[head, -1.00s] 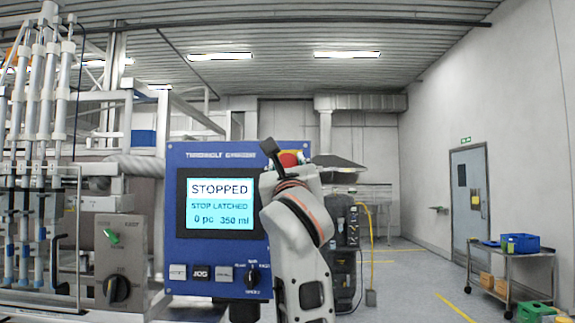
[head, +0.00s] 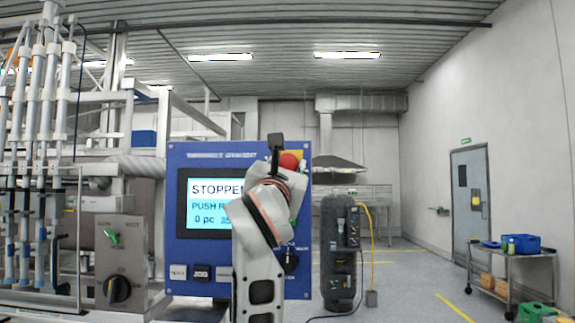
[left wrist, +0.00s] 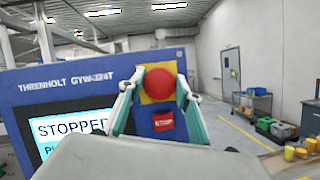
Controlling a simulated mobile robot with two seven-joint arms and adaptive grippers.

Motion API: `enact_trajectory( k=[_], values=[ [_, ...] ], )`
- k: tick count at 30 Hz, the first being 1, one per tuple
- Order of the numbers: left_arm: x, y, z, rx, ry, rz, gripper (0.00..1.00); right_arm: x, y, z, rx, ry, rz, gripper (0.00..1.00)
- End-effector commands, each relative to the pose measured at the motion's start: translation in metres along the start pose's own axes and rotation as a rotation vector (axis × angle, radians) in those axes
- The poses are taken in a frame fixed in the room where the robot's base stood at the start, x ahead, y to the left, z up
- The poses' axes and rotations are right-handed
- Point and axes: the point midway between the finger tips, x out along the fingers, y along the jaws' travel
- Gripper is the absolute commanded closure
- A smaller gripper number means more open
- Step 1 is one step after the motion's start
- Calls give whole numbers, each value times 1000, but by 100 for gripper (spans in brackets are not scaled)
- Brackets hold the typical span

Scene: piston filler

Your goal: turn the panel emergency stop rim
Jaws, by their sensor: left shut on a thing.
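The red emergency stop button (head: 289,160) sits on a yellow plate at the top right of the blue control panel (head: 212,152). In the left wrist view the round red button (left wrist: 160,86) is fully visible, with one finger on each side. My left gripper (head: 281,150) is at the button, shut on its rim; it also shows in the left wrist view (left wrist: 158,80). My right gripper is not in view.
The filling machine with its upright tubes (head: 38,150) stands at the left. A cart (head: 512,262) with bins is at the right. The floor between is open.

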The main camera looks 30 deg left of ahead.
Motion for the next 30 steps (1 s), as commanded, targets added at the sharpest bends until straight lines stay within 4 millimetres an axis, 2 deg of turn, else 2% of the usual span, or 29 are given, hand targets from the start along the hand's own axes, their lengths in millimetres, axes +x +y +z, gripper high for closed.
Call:
enact_trajectory(
  k=[12,27,28,30],
  values=[
    [0,2,0,168,0,-67,88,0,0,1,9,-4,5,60],
    [0,1,0,188,0,-75,88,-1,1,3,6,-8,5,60],
    [0,1,0,188,0,-75,64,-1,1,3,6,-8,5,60],
    [0,1,0,188,0,-74,49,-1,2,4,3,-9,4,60]
  ],
)
